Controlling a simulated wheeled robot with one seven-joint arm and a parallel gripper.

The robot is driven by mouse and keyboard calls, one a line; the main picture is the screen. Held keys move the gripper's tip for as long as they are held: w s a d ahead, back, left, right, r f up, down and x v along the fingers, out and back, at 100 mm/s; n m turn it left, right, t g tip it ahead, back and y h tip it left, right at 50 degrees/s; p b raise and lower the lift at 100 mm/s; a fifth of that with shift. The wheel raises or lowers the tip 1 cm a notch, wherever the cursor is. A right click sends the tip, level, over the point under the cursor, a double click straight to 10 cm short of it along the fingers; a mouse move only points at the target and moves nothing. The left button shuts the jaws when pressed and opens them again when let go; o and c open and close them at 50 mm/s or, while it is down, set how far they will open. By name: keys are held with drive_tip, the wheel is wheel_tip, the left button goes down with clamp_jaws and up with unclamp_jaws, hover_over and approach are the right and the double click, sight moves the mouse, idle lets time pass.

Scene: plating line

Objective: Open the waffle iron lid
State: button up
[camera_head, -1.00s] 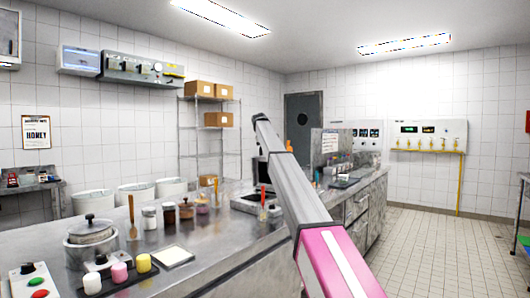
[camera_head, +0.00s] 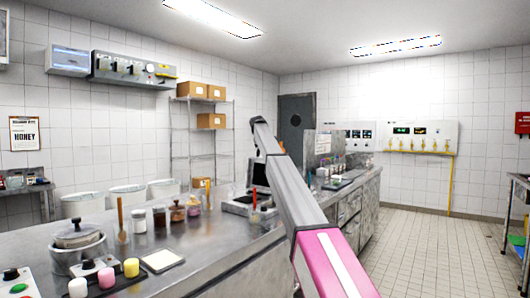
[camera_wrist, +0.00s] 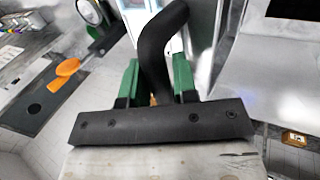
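The waffle iron (camera_head: 238,207) stands on the steel counter in the head view, partly hidden by my arm. A dark upright panel (camera_head: 256,174) behind its base looks like its raised lid; the exact angle is unclear. In the wrist view a thick black curved handle (camera_wrist: 152,60) runs between the green fingers of my gripper (camera_wrist: 156,82). The fingers sit close on both sides and look shut on it. Bright metal lies beside the handle. My gripper is hidden behind my arm in the head view.
Left of the waffle iron, the counter (camera_head: 215,247) holds several jars (camera_head: 177,210), a lidded pot (camera_head: 78,248) and a small tray with coloured cups (camera_head: 131,267). An orange-handled tool (camera_wrist: 64,72) shows in the wrist view. The tiled floor (camera_head: 425,235) at right is clear.

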drive_tip(key=shift+o, duration=1.1)
drive_tip(key=shift+r, duration=0.1)
drive_tip(key=v, duration=1)
drive_tip(key=shift+s+r, duration=0.15)
drive_tip(key=shift+r, duration=0.15)
drive_tip(key=shift+a, duration=0.1)
